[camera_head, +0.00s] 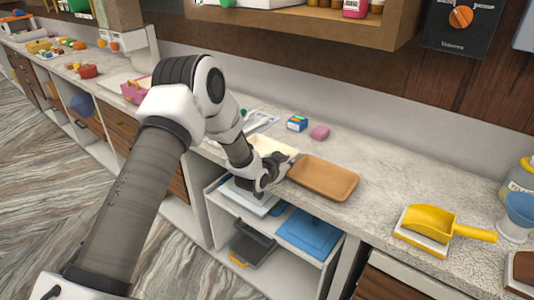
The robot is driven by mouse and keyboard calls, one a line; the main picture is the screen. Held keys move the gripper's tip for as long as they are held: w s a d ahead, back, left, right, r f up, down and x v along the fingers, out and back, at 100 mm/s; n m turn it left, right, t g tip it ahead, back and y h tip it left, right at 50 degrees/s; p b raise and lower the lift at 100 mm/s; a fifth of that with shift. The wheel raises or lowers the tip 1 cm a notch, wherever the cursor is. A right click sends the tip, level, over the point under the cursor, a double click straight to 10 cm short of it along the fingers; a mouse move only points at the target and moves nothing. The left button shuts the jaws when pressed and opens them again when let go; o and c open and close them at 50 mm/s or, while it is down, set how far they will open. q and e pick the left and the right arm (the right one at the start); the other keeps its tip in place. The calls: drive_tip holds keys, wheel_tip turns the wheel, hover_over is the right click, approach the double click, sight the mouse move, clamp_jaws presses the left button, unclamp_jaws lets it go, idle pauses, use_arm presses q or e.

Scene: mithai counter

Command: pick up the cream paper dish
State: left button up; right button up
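The cream paper dish (272,145) lies on the counter, left of a brown tray, and is partly hidden by my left arm. My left gripper (278,166) is at the dish's near right side, close to the counter's front edge. Its fingers are small and dark here, so I cannot tell whether they are open or shut, or whether they touch the dish. My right gripper is not in view.
The brown tray (323,178) is just right of my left gripper. A yellow scoop (436,221) lies farther right. An open shelf with a blue tray (308,232) is below the counter.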

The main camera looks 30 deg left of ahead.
use_arm(q)
drive_tip(key=shift+w+f, duration=0.25)
drive_tip(key=shift+w, duration=0.4)
drive_tip(key=shift+s+r, duration=0.1)
clamp_jaws()
drive_tip(key=shift+r, duration=0.1)
